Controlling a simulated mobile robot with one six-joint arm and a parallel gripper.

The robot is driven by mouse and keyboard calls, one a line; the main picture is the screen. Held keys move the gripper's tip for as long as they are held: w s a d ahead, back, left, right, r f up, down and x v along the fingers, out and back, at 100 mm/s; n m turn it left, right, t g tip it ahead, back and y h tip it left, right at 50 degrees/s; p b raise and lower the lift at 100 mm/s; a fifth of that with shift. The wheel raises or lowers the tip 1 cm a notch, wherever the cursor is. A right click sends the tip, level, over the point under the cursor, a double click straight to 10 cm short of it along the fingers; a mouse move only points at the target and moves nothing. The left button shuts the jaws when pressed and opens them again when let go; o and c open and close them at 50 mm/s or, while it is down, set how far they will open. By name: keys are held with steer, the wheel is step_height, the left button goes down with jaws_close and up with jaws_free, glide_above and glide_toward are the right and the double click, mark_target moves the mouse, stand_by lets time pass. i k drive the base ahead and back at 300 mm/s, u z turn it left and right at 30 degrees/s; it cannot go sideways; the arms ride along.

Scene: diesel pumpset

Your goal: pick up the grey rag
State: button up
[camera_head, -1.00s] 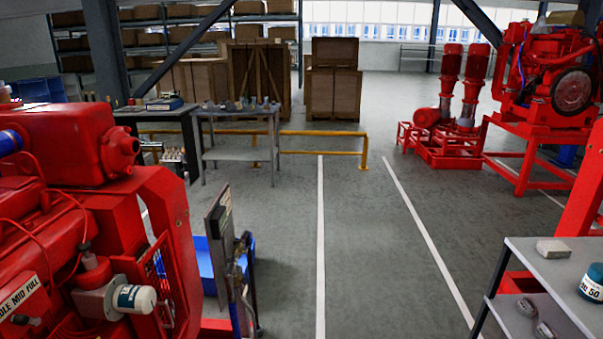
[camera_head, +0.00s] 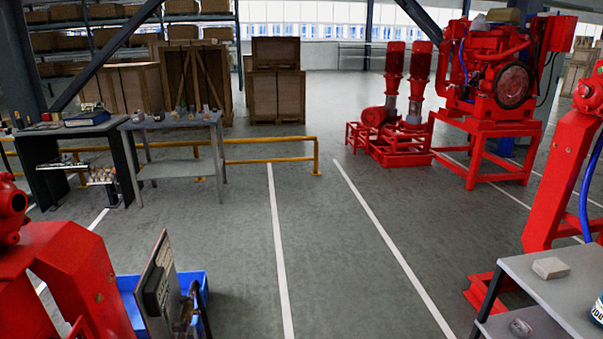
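A small light-grey folded piece (camera_head: 550,267), which looks like the grey rag, lies flat on the top of the grey table (camera_head: 575,300) at the lower right. It sits near the table's left back corner, with bare top around it. At this size I cannot be sure that it is cloth. My gripper and arm are not in this view.
A jar (camera_head: 597,308) stands on the same table, cut off by the right edge. A small item (camera_head: 521,327) lies on its lower shelf. A red machine (camera_head: 60,270) and a blue bin (camera_head: 190,287) are at lower left. The floor between white lines (camera_head: 385,240) is clear.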

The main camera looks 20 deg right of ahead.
mark_target(551, 269)
steer(key=z, duration=0.45)
steer(key=i, duration=1.2)
steer(key=z, duration=0.35)
